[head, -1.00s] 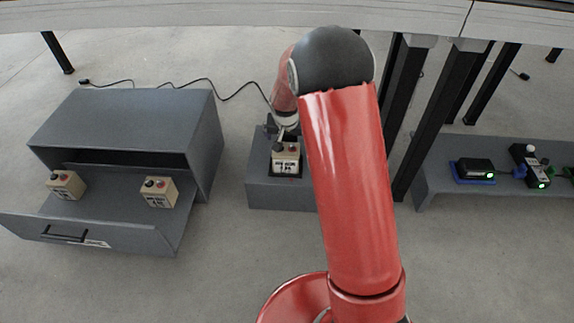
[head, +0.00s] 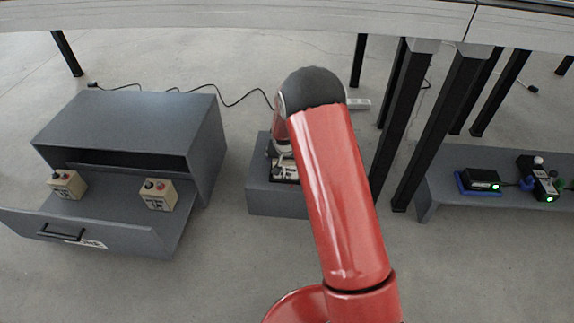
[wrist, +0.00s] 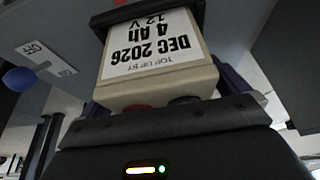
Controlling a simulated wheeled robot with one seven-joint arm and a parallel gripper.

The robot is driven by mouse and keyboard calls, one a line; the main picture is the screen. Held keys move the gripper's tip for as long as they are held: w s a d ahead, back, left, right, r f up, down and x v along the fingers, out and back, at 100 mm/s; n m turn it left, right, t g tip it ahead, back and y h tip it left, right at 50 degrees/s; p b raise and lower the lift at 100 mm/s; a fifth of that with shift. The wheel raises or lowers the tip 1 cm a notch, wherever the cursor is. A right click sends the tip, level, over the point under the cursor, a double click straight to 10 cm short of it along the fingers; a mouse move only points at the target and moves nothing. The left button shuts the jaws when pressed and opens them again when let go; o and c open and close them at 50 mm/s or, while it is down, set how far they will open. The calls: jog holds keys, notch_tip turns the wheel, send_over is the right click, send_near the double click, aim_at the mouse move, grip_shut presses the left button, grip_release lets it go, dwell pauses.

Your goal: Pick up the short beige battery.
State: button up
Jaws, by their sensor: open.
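A beige battery (head: 285,172) sits in a dark recess on the low grey block, partly hidden by my arm. In the wrist view this battery (wrist: 158,70) is close, its label upside down, reading 4 Ah, 12 V, DEC 2026, with red and black terminals towards me. My gripper (wrist: 162,95) is open, with dark finger parts showing on both sides of the battery; I cannot tell if they touch it. In the head view my gripper (head: 282,152) is small and mostly covered by my arm. Two similar beige batteries, left (head: 67,184) and right (head: 158,194), stand in the open drawer.
The grey cabinet (head: 130,120) has its drawer (head: 90,228) pulled out at left. A grey bench (head: 440,195) at right carries black devices (head: 481,180) with green lights. Black table legs (head: 440,125) stand between block and bench. A cable runs along the floor behind.

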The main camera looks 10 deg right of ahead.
jog(key=c, duration=1.9)
jog(key=shift+r, duration=0.2)
jog(key=shift+c, duration=0.2)
